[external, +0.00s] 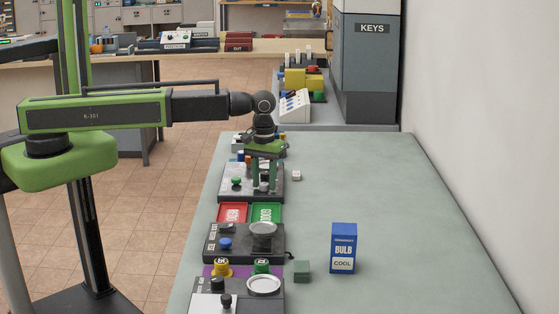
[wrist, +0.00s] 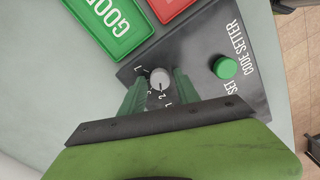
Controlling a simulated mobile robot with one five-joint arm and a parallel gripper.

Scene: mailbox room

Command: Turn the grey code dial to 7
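The grey code dial (wrist: 160,78) is a small round knob on the dark code setter panel (wrist: 203,60). In the wrist view its pale pointer mark and a few small numerals around it show, but I cannot tell which numeral it points to. My gripper (wrist: 159,77) is open, with one green finger on each side of the dial and a small gap showing at each side. In the external view my gripper (external: 264,178) points down over the code setter box (external: 240,193), and its fingers largely hide the dial.
A green SET button (wrist: 225,67) sits on the same panel. Green GOOD (external: 266,213) and red (external: 233,212) trays lie in front of the box. A small white cube (external: 297,175) and a blue bulb box (external: 343,248) stand to the right. The bench's right side is mostly clear.

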